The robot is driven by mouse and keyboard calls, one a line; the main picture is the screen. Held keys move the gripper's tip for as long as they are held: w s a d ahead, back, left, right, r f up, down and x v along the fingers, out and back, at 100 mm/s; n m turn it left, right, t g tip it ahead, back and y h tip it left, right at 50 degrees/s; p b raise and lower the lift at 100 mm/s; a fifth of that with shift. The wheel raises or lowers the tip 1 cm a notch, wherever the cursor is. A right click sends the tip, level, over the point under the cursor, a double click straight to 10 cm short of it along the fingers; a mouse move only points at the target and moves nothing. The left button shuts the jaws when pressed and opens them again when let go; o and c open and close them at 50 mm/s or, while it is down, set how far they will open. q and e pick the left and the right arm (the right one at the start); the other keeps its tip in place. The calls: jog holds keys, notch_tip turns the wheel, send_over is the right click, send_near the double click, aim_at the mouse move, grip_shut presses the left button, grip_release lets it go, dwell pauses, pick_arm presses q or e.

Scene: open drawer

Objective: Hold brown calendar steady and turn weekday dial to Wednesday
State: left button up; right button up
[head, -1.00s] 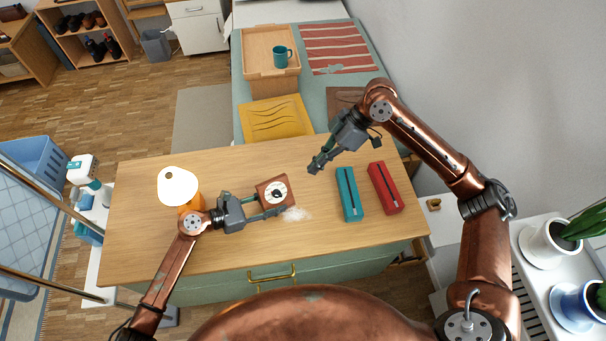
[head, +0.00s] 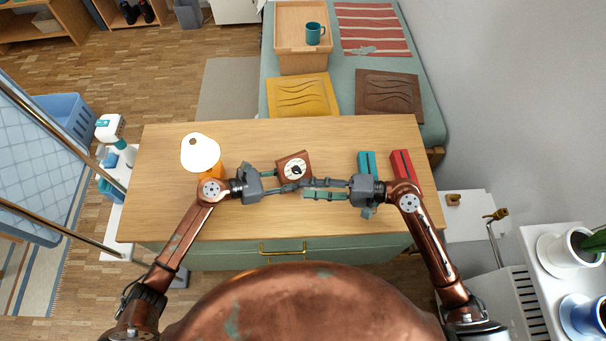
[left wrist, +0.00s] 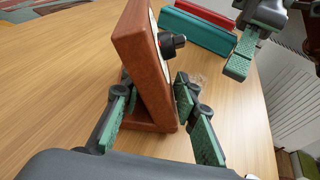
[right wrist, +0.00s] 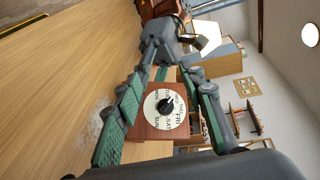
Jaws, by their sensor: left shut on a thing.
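The brown calendar (head: 284,161) stands tilted back on the table, with a round white weekday dial (right wrist: 152,103) and a black knob (right wrist: 167,106) at its centre. The dial's day labels show in the right wrist view; where the knob points is hard to read. My left gripper (head: 277,181) is shut on the calendar from the left, one finger on each side of it in the left wrist view. My right gripper (head: 308,189) is open and empty, its fingers pointing left, close to the calendar's front right. Its two fingers appear either side of the dial in the right wrist view, apart from the knob.
A teal case (head: 366,161) and a red case (head: 403,166) lie right of the calendar, partly behind my right gripper. A white-shaded lamp (head: 201,153) stands at the left. The back middle of the table (head: 300,132) is clear.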

aim_at(298, 174)
jog(key=d+m+t, duration=0.2)
jog(key=m, duration=0.2)
jog(key=s+d+f+m+t, duration=0.1)
jog(key=d+m+t, duration=0.1)
jog(key=m, duration=0.2)
jog(key=d+m+t, duration=0.2)
jog(key=m+t, duration=0.1)
jog(key=m, duration=0.1)
jog(key=shift+s+f+m+h, duration=0.35)
jog(key=shift+m+h, duration=0.05)
jog(key=shift+d+m+t+h, duration=0.3)
jog(key=shift+d+m+t, duration=0.2)
jog(key=shift+m, duration=0.3)
jog(key=x, duration=1.2)
jog(key=shift+f, duration=0.1)
jog(key=shift+s+d, duration=0.1)
jog(key=shift+c, duration=0.4)
grip_shut()
